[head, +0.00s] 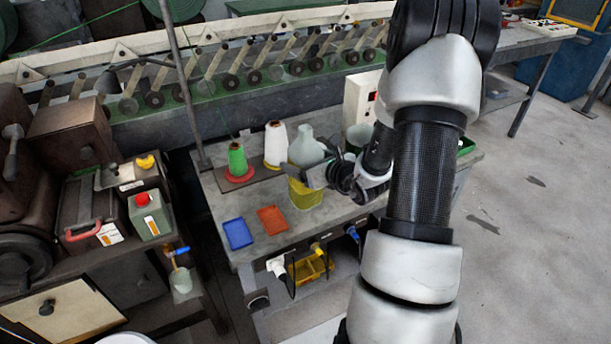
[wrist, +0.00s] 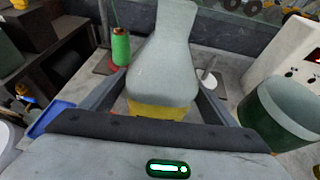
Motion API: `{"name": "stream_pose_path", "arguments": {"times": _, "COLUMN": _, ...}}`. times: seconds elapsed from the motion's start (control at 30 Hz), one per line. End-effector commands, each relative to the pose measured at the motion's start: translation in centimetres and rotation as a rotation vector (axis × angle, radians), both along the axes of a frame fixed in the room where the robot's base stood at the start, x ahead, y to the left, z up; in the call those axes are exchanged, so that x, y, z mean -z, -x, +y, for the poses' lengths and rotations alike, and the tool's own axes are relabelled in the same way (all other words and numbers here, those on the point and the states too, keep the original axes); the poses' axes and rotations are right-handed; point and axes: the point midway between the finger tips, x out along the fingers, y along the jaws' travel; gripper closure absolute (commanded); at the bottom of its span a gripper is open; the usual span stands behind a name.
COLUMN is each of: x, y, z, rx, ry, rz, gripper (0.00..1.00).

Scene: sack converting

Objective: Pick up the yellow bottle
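The yellow bottle (head: 305,194) stands on the grey workbench (head: 222,207) in the head view. Its lower part is yellow, and a pale grey-green necked shape rises above it; I cannot tell whether this is one piece. In the wrist view the pale part fills the upper middle, with a strip of yellow (wrist: 158,111) below it. My gripper (head: 316,176) is at the bottle, near where yellow meets pale. In the wrist view my gripper (wrist: 160,88) is open, one finger on each side of the bottle. Contact is not clear, and the gripper hides part of the bottle.
A green thread cone (head: 237,159) and a white cone (head: 275,145) stand left of the bottle. A blue tray (head: 238,234) and an orange tray (head: 272,220) lie at the front left. A dark green cup (wrist: 280,112) and a white box (wrist: 291,55) are close on the right.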

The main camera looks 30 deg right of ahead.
Motion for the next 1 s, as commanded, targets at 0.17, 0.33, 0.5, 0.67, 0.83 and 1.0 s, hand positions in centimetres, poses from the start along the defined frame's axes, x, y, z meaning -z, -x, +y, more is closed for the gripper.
{"name": "stream_pose_path", "arguments": {"times": 0.17, "x": 0.0, "y": 0.0, "z": 0.0, "rx": 0.000, "ry": 0.000, "rz": 0.000, "gripper": 0.51}}
{"name": "stream_pose_path", "arguments": {"times": 0.33, "x": -0.1, "y": 0.0, "z": 0.0, "rx": 0.000, "ry": 0.000, "rz": -0.001, "gripper": 0.73}}
{"name": "stream_pose_path", "arguments": {"times": 0.5, "x": -0.1, "y": 0.0, "z": 0.0, "rx": 0.000, "ry": 0.000, "rz": -0.001, "gripper": 0.73}}
{"name": "stream_pose_path", "arguments": {"times": 0.67, "x": -0.3, "y": 0.0, "z": 0.0, "rx": 0.000, "ry": 0.000, "rz": -0.001, "gripper": 0.73}}
{"name": "stream_pose_path", "arguments": {"times": 0.83, "x": -1.2, "y": 0.0, "z": -0.1, "rx": 0.000, "ry": 0.002, "rz": -0.003, "gripper": 0.73}}
{"name": "stream_pose_path", "arguments": {"times": 1.0, "x": -2.6, "y": 0.0, "z": -0.1, "rx": 0.001, "ry": 0.002, "rz": -0.003, "gripper": 0.73}}
